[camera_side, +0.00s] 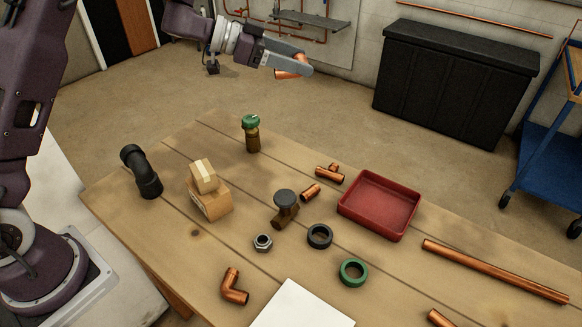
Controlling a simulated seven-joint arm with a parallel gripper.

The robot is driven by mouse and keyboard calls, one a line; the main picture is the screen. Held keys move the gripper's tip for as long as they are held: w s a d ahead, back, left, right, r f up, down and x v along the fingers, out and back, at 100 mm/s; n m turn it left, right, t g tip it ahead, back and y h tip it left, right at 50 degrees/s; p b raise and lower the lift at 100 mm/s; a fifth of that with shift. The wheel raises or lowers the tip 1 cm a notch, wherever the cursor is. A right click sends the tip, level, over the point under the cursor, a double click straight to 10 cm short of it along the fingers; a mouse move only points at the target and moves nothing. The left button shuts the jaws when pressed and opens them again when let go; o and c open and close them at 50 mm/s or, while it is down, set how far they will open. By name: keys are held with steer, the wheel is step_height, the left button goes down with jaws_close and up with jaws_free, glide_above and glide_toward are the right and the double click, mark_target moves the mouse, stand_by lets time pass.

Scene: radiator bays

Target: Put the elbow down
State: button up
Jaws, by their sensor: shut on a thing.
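My gripper (297,66) is at the top of the view, high above the table's far edge. It is shut on a copper fitting (287,74), which shows below and between the fingers. The fingers hide much of it, so its full shape is hard to tell; it may be an elbow. A copper elbow (234,288) lies on the table near the front.
The tray looks empty.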

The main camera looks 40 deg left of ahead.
mark_target(293, 167)
step_height(293, 167, down, 27)
steer(key=shift+w+f, duration=0.1)
steer(key=shift+f, duration=0.1)
steer(key=shift+f, duration=0.1)
steer(key=o, duration=1.4)
steer(key=shift+c, duration=0.2)
steer(key=shift+a+r, duration=0.2)
steer(key=v, duration=1.1)
steer(key=shift+s+a+r, duration=0.2)
steer(key=shift+s, duration=0.15)
